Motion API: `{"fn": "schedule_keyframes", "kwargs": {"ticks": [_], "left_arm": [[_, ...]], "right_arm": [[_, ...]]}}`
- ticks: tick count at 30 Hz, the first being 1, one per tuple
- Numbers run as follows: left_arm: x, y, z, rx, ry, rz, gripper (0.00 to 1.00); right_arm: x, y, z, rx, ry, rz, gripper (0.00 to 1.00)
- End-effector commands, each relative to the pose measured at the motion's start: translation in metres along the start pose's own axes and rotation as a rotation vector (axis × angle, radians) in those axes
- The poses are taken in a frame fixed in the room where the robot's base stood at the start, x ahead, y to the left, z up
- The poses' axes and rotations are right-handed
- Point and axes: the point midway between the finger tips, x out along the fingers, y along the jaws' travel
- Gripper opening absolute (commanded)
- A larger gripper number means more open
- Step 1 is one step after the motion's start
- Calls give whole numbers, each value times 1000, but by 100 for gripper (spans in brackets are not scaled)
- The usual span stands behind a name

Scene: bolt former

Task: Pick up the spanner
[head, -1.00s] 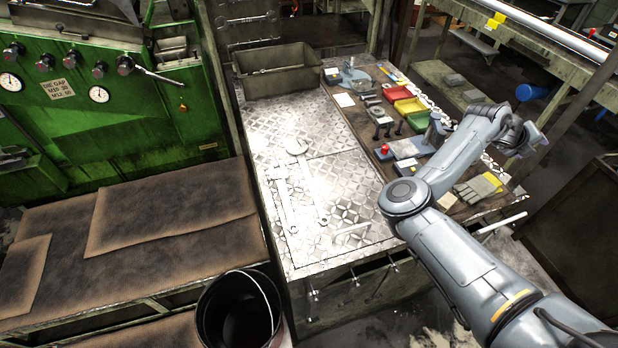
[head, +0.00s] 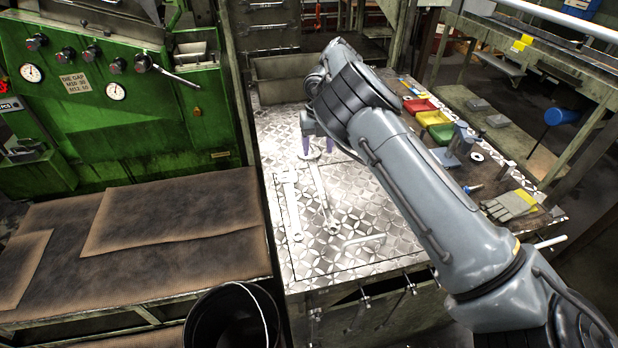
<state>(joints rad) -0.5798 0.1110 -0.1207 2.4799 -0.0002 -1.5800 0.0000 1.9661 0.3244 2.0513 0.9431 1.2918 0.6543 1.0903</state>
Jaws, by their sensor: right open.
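Two metal spanners lie on the patterned steel plate of the bench. One spanner (head: 292,208) lies on the left, running front to back. A longer spanner (head: 321,195) lies to its right, its far end near a round metal head (head: 308,155). I cannot tell whether the fingers touch the metal. My right forearm and wrist hide part of the plate behind the gripper. My left gripper is not in view.
A short metal rod (head: 364,239) lies at the plate's front right. A grey bin (head: 285,80) stands at the back. Red, yellow and green trays (head: 434,118) and gloves (head: 512,205) are on the right. A black bucket (head: 232,318) stands in front. The plate's front is mostly clear.

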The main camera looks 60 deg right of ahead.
Motion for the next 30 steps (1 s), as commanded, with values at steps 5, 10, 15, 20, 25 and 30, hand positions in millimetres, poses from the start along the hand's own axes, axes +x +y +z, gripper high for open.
{"fn": "schedule_keyframes", "kwargs": {"ticks": [5, 10, 15, 20, 25, 30], "left_arm": [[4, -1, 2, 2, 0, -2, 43], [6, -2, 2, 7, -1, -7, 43], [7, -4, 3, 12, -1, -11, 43], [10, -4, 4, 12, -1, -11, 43], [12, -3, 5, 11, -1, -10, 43], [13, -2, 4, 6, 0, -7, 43]], "right_arm": [[27, 0, 0, 1, 3, -2, 63], [44, -1, 0, 1, 2, -2, 63], [51, 0, 2, 0, 1, -1, 63], [69, 0, 6, 2, 1, -2, 63], [90, 2, 8, 1, 2, -3, 63], [98, 1, 8, 1, 1, -2, 63]]}}
